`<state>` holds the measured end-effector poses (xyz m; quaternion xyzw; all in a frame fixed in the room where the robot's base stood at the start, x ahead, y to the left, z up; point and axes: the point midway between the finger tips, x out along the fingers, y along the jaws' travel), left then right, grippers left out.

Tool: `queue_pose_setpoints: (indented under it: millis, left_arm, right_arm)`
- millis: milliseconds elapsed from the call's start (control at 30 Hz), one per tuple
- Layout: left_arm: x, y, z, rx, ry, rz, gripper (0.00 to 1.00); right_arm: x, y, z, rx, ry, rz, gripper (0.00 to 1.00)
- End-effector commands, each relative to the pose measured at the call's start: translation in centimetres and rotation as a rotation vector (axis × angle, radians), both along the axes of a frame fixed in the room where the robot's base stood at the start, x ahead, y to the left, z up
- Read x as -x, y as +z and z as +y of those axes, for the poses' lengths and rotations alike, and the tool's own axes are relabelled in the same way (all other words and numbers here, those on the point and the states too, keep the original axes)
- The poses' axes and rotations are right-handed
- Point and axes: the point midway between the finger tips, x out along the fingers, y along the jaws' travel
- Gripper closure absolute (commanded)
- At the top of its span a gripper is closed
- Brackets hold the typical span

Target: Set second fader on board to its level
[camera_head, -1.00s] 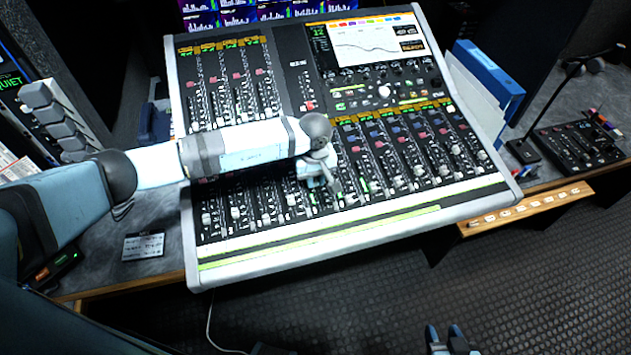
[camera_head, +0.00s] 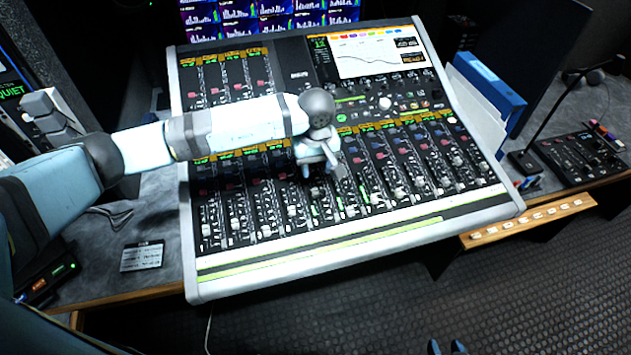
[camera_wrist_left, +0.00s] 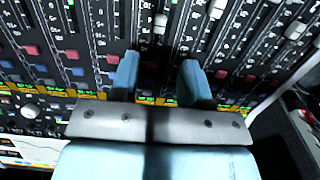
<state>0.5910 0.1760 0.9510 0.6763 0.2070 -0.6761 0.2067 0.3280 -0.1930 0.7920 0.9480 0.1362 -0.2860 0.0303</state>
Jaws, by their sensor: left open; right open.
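The mixing board (camera_head: 300,268) lies across the desk in the head view, with several faders in rows. White fader caps (camera_head: 292,211) show on its lower bank; I cannot tell which is the second fader. My left gripper (camera_head: 320,168) is above the middle of the board, pointing down, open. In the left wrist view, the left gripper (camera_wrist_left: 160,76) has its two fingers apart with nothing held between them. A white fader cap (camera_wrist_left: 160,23) is beyond the fingertips, apart from them. My right gripper (camera_head: 446,348) barely shows at the bottom edge, fingers apart and empty.
The board's screen (camera_head: 375,58) is at the back. Blue and white binders (camera_head: 490,82) stand to its right, near a small black control box (camera_head: 580,155). A small card (camera_head: 142,256) lies on the desk at left. The floor in front is clear.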

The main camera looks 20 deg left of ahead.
Motion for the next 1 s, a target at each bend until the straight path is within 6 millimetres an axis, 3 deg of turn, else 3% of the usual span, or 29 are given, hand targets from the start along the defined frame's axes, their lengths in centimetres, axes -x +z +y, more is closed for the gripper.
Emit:
queue_pose_setpoints:
  millis: [133,333,867,1000]
  left_arm:
    - [-0.1,2.8,0.0,0.001,0.000,-0.003,0.57]
    - [0.0,4.7,0.0,0.001,0.001,-0.001,0.57]
    - [0.0,5.0,0.0,0.002,0.001,0.001,0.57]
    - [1.4,4.2,-1.9,0.089,0.027,0.042,0.57]
  right_arm:
    - [0.0,-0.4,0.0,-0.001,-0.002,0.006,0.57]
    - [0.0,-0.4,0.0,-0.004,-0.002,0.004,0.57]
    - [-0.1,-0.2,0.1,-0.006,-0.003,0.003,0.57]
    - [-0.1,0.1,0.1,-0.006,-0.003,0.004,0.57]
